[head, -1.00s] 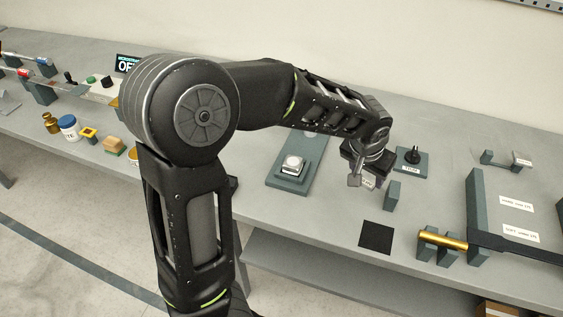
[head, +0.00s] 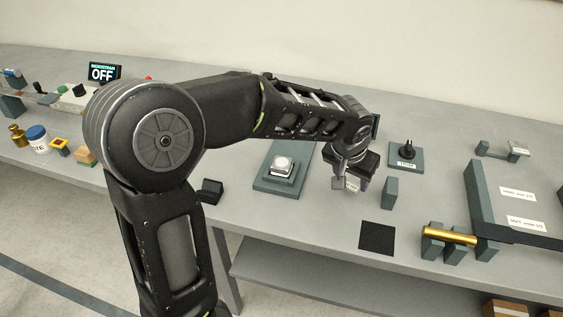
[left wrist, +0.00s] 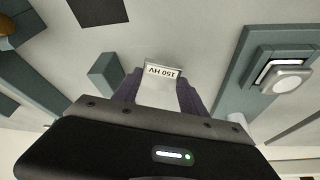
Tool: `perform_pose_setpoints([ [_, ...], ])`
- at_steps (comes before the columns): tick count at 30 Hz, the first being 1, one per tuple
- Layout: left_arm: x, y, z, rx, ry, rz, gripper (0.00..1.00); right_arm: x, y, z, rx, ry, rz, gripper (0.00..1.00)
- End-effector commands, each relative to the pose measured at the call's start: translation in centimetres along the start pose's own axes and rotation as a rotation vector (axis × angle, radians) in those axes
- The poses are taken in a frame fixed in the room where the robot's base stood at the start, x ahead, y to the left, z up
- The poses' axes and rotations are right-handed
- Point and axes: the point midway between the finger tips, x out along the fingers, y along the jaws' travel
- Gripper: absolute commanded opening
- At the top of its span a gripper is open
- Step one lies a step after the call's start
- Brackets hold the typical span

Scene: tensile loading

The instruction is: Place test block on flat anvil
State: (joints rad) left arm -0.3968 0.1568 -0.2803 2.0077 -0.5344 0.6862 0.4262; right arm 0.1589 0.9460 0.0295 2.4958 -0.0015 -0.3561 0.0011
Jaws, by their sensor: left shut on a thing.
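The test block (left wrist: 160,82) is a light metal piece marked "150 HV" in the left wrist view. My left gripper (head: 350,184) is shut on it and holds it between its two fingers, to the right of the anvil in the head view. In the head view the block is small and partly hidden by the fingers. The flat anvil (head: 283,162) appears as a pale round disc over a light square piece on a grey-green base plate (head: 268,183). It also shows at the right of the left wrist view (left wrist: 290,82). My right gripper is not in view.
A grey-green upright block (head: 390,192) stands just right of my gripper. A black square mat (head: 377,237) lies in front, and a gold cylinder (head: 450,235) rests on supports. A black-knobbed item (head: 407,152) stands behind.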

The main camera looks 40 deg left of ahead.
Motion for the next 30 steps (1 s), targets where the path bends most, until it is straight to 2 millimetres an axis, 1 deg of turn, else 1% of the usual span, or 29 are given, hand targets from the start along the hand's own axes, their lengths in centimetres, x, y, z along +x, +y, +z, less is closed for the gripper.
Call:
perform_pose_setpoints([
  [2, -0.4, -0.7, -0.3, -0.014, 0.003, -0.002, 0.0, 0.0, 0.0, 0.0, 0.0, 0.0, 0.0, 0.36],
  [4, -1.1, -1.8, -0.5, -0.038, 0.004, -0.007, 0.0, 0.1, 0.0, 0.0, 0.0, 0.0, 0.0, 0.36],
  [7, -2.7, -4.7, -1.0, -0.092, 0.003, -0.021, 0.0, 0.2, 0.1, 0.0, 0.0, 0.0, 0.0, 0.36],
  [11, -6.2, -9.5, -1.2, -0.18, 0.006, -0.053, 0.0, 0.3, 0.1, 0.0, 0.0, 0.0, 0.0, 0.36],
  [12, -7.4, -11.0, -1.1, -0.207, 0.006, -0.064, 0.0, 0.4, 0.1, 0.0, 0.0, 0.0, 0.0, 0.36],
  [15, -10.2, -14.1, -0.7, -0.261, 0.007, -0.094, 0.0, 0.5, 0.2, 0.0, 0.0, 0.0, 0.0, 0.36],
  [18, -12.3, -16.0, -0.2, -0.295, 0.005, -0.117, 0.0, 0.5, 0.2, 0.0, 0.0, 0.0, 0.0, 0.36],
  [22, -13.5, -16.8, 0.2, -0.31, 0.002, -0.128, 0.0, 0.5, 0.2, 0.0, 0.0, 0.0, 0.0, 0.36],
  [30, -13.4, -16.8, 0.2, -0.309, 0.002, -0.128, 0.0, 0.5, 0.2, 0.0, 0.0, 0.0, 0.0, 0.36],
])
